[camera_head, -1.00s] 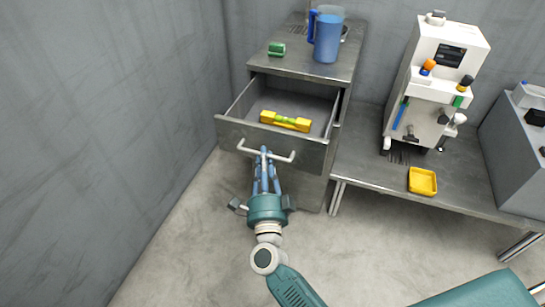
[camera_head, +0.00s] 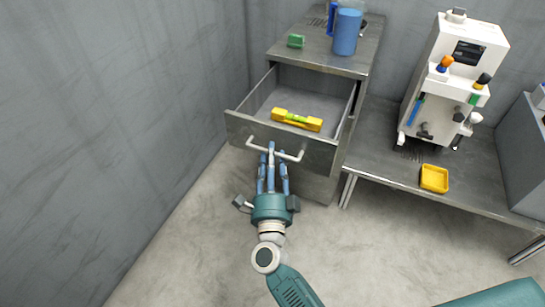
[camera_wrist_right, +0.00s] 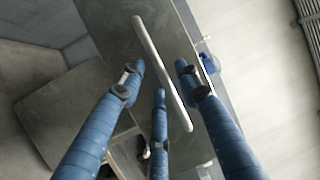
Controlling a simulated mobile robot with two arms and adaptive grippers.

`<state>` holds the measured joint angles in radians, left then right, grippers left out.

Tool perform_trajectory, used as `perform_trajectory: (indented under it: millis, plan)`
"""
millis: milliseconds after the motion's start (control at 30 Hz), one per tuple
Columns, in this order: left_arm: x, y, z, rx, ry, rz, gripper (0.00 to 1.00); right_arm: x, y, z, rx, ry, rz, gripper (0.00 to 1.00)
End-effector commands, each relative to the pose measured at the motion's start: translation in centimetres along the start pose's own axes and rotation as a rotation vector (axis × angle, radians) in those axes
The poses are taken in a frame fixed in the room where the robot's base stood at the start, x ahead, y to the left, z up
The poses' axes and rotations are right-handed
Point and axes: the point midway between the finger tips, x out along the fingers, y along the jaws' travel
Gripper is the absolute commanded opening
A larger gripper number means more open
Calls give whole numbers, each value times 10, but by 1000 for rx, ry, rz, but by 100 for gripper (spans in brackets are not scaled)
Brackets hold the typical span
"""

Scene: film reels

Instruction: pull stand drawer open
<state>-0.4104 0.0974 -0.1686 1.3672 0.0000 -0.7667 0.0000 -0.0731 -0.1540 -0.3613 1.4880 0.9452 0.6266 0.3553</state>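The grey metal stand (camera_head: 345,88) is at the top middle of the head view. Its top drawer (camera_head: 236,122) is open a long way, with a yellow and green level (camera_head: 297,119) lying inside. The drawer has a pale bar handle (camera_head: 291,156) on its front. My right gripper (camera_head: 271,160) has its blue fingers around the handle, one finger reaching over the bar. In the right wrist view, the handle (camera_wrist_right: 160,70) runs between the fingers (camera_wrist_right: 159,82); firm contact is hard to see there. My left gripper is not in view.
A green block (camera_head: 296,41) and a blue jug (camera_head: 347,32) stand on the stand's top. To the right, a low metal table (camera_head: 385,155) carries a white machine (camera_head: 455,75) and a yellow tray (camera_head: 434,179). A grey wall is at the left. The floor in front is clear.

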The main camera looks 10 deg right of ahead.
Motion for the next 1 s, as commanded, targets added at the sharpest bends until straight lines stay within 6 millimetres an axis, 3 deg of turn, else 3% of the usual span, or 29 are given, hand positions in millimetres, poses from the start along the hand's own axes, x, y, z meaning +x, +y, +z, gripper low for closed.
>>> perform_trajectory:
  millis: [367, 800, 1000]
  plan:
    - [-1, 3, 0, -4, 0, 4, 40, -8, 0, 0, -1, 0, 0, 35]
    - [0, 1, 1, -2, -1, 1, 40, -94, 1, 0, -1, -1, 3, 35]
    - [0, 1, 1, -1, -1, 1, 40, -116, 0, 0, -1, 0, 1, 35]
